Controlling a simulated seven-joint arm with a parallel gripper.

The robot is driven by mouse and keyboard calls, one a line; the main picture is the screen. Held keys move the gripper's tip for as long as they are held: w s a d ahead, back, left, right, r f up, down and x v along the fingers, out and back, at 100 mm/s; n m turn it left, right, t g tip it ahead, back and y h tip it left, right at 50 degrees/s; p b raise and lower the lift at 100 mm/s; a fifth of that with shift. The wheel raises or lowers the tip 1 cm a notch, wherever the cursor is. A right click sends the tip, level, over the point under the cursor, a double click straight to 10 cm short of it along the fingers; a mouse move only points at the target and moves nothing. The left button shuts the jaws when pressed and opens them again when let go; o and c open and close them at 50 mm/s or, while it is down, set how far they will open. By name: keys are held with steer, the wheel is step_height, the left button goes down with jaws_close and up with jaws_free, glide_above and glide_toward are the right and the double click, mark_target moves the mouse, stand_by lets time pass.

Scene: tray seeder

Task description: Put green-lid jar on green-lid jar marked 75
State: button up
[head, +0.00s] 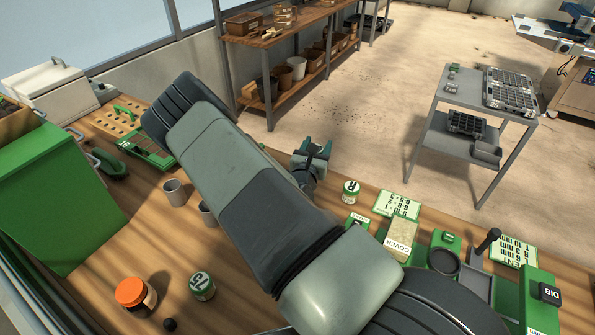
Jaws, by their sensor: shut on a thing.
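A green jar with a pale, marked lid top (202,286) stands on the wooden bench at lower left; its mark looks like 75, turned in the picture. A smaller green-and-white jar (350,192) stands near the bench's far edge, with a dark mark I cannot read surely. The hand end of my arm (313,158) shows just left of that jar, over the far edge. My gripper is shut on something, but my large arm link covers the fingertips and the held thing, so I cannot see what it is.
A COVER box (401,240), label cards (397,204) and green fixtures (444,258) crowd the right. A green bin (55,200) stands left.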

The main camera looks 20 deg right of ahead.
steer(key=shift+r, duration=0.55)
steer(key=shift+a, duration=0.25)
steer(key=s+a+r, duration=0.1)
steer(key=s+a, duration=0.2)
steer(key=a, duration=0.9)
steer(key=s+a+r, duration=0.3)
steer(key=s+a, duration=1.1)
steer(key=a, duration=0.3)
glide_above(204, 273)
steer(key=shift+f, duration=4)
